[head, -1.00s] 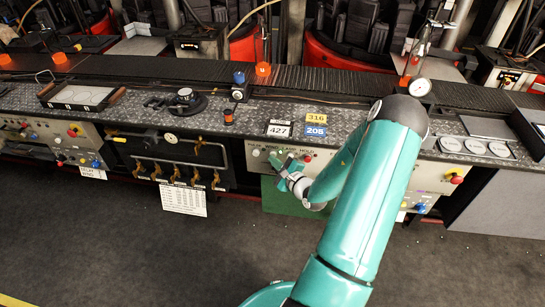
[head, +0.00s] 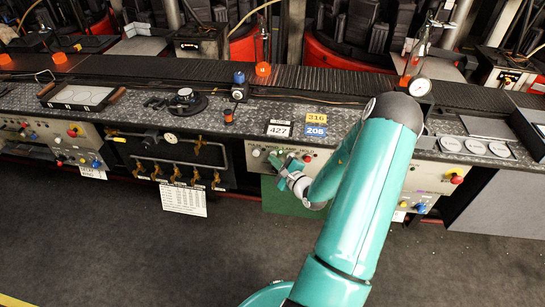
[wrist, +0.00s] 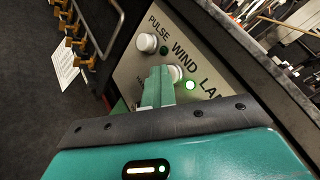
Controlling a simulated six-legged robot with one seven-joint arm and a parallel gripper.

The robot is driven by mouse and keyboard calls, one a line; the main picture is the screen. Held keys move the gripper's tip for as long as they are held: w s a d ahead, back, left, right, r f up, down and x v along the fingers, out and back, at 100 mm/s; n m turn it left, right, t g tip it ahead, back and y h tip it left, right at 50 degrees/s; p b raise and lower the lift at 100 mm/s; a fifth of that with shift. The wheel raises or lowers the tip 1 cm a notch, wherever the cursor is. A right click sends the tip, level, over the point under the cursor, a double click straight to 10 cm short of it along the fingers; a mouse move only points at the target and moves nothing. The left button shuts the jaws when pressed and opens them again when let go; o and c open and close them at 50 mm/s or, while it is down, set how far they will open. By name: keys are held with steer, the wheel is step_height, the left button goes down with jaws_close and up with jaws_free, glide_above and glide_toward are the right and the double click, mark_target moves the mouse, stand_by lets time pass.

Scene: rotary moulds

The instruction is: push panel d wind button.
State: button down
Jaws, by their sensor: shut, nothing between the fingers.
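The panel (wrist: 130,75) slopes across the wrist view, with the words PULSE, WIND and part of a third. A white round button (wrist: 174,73) sits below WIND, partly hidden behind my gripper (wrist: 160,72). A lit green lamp (wrist: 190,85) is just right of it. Another white button (wrist: 147,42) sits by PULSE, with a dark green lamp (wrist: 164,50) beside it. My gripper is shut and empty, its tips at the WIND button; I cannot tell if they touch it. In the head view my gripper (head: 278,163) is at the same panel (head: 256,163).
The metal counter edge (wrist: 235,60) runs close above the panel. Brass levers (head: 175,172) and a hanging paper sheet (head: 184,198) are to the left. A red button (head: 456,179) is on the panel to the right. The dark floor in front is clear.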

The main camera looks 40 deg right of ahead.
steer(key=shift+d+r, duration=0.1)
steer(key=shift+d, duration=0.15)
steer(key=s+a, duration=0.3)
steer(key=a, duration=0.2)
steer(key=shift+s, duration=0.4)
steer(key=shift+a, duration=0.15)
